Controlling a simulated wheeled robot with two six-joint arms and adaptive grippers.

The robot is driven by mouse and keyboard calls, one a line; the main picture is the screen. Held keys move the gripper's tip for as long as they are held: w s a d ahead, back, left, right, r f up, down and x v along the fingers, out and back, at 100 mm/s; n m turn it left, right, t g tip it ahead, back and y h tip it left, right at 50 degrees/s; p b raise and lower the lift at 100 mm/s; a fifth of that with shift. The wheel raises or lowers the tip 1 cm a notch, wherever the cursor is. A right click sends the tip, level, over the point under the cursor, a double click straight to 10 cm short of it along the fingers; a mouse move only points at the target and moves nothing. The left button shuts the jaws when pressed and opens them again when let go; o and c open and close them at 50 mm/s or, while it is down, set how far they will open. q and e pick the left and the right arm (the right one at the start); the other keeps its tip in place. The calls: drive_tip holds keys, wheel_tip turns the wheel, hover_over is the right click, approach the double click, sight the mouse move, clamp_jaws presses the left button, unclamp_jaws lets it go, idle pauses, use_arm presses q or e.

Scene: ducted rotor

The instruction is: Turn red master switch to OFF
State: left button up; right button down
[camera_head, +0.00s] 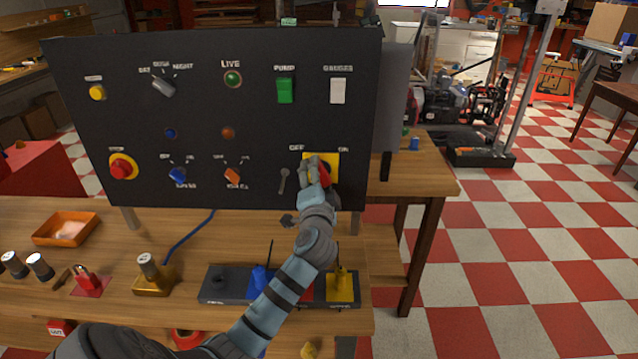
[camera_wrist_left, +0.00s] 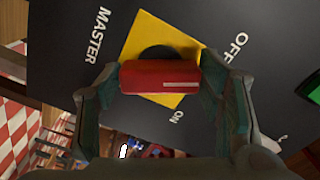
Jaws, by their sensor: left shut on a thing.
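The red master switch handle (camera_head: 325,177) sits on a yellow plate (camera_head: 333,158) at the lower right of the black panel. My left gripper (camera_head: 317,168) is shut on it and partly hides it in the head view. In the left wrist view the red handle (camera_wrist_left: 160,77) lies between the two fingers, in front of a dark round base. Its white line points right, between the OFF label (camera_wrist_left: 233,47) and the ON label (camera_wrist_left: 176,116). My right gripper is not in view.
The black panel (camera_head: 200,60) carries other knobs and buttons, including a green pump switch (camera_head: 285,90) above. A key-shaped item (camera_head: 284,181) is just left of my gripper. Below, a dark tray (camera_head: 228,284) with coloured pieces lies on the wooden bench under my forearm.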

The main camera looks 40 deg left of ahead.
use_arm(q)
drive_tip(key=shift+f+n+b, duration=0.15)
drive_tip(key=shift+n+b, duration=0.55)
drive_tip(key=shift+n, duration=0.9)
drive_tip(key=o, duration=1.1)
drive_tip(key=shift+o, duration=0.2)
drive_tip(key=v, duration=1.2)
drive_tip(key=shift+d+f, duration=0.1)
